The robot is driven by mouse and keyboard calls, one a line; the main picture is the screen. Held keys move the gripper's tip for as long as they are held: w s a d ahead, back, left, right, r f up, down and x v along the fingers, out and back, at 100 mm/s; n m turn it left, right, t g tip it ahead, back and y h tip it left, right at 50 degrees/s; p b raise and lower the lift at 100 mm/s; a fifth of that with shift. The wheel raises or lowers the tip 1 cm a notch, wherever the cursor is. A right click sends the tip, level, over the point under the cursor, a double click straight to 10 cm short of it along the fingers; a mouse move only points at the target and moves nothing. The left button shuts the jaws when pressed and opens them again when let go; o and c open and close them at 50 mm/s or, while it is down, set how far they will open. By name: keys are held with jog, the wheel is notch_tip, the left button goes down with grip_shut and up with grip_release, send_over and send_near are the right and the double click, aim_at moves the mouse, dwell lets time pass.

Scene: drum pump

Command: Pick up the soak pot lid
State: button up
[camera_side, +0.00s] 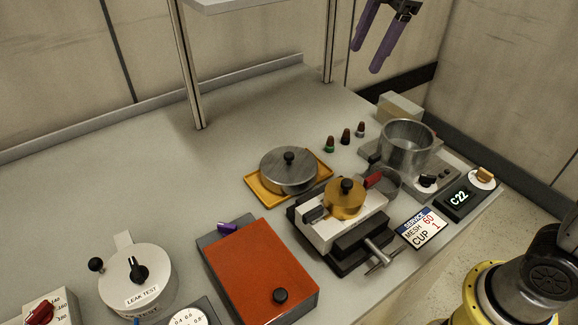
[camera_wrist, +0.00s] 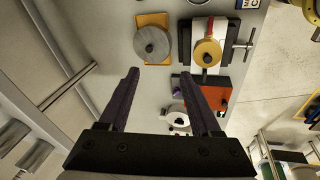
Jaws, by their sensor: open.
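The soak pot lid appears to be the grey metal disc (camera_side: 289,175) with a black knob. It lies flat on a yellow tray (camera_side: 256,190) at the middle of the bench. It also shows in the wrist view (camera_wrist: 152,44), just beyond the fingertips and near the top. An open grey metal pot (camera_side: 406,150) stands on a base unit at the back right, with no lid on it. My gripper (camera_side: 366,59) is high above the bench at the top of the side view. Its purple fingers (camera_wrist: 158,73) are apart and empty, well clear of the lid.
A vise (camera_side: 345,225) holding a brass-coloured round part stands right of the lid. An orange-red box (camera_side: 262,270) and a white leak-test pot (camera_side: 138,275) are in front. Small bottles (camera_side: 346,136) stand behind. A shelf post (camera_side: 188,70) rises at back left; the left bench is clear.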

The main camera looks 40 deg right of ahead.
jog(key=w+a+f+n+g, duration=0.1)
jog(key=w+a+f+n, duration=0.2)
jog(key=w, duration=0.4)
jog(key=m, duration=0.1)
send_near(289, 154)
jog(key=f+g, duration=0.1)
jog(key=w+f, duration=0.1)
jog(key=shift+a+f+g, duration=0.2)
jog(key=shift+f+g, duration=0.15)
jog(key=shift+g, duration=0.05)
jog(key=shift+w+a+f, duration=0.1)
jog(key=shift+a+f, duration=0.05)
jog(key=shift+f, duration=0.8)
jog(key=shift+w+a+f, duration=0.1)
jog(key=shift+f, duration=0.9)
jog(key=shift+w+a+f, duration=0.1)
jog(key=shift+a+f, duration=0.05)
jog(key=shift+f, duration=0.8)
grip_shut()
jog(key=shift+r, duration=0.1)
